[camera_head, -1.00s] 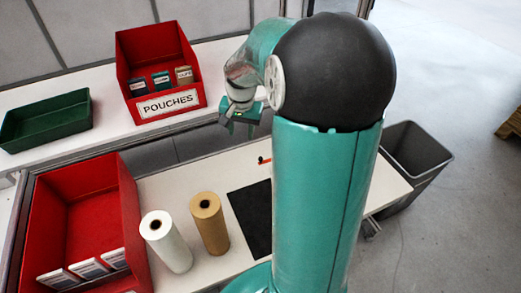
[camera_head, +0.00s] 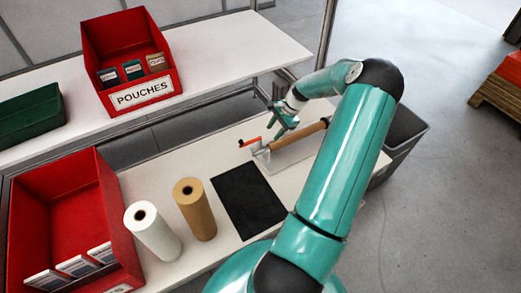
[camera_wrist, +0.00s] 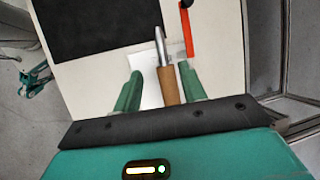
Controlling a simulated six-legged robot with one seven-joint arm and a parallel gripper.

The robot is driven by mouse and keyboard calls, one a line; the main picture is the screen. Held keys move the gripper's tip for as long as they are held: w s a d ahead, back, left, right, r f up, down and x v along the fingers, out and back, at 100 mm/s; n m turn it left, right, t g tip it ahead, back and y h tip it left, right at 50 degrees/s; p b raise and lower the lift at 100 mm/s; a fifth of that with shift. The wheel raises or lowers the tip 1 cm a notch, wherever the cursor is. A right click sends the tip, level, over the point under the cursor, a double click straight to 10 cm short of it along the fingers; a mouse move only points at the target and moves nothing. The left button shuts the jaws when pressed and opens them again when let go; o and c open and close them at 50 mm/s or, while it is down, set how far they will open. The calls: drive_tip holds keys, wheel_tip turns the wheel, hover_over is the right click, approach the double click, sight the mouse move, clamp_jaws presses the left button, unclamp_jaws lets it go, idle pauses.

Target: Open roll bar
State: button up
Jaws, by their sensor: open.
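The roll bar on the work table shows as a brown, wood-coloured cylinder (camera_head: 300,136) with a grey metal end, lying over a pale plate. In the wrist view the brown cylinder (camera_wrist: 170,86) and its metal end (camera_wrist: 160,47) lie in line between the fingers. My gripper (camera_head: 282,122) is open and empty, pointing down near the bar's metal end in the head view. In the wrist view my gripper (camera_wrist: 160,70) has one green finger on each side of the bar, with gaps visible. Its height above the bar is hard to tell.
A red lever (camera_head: 250,142) sits beside the bar's left end. A red pouches bin (camera_head: 128,60) is on the back shelf. A grey bin (camera_head: 405,135) stands right.

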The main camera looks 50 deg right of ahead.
sight(259, 151)
drive_tip(key=x, duration=1.3)
drive_tip(key=shift+w+a+f, duration=0.1)
clamp_jaws()
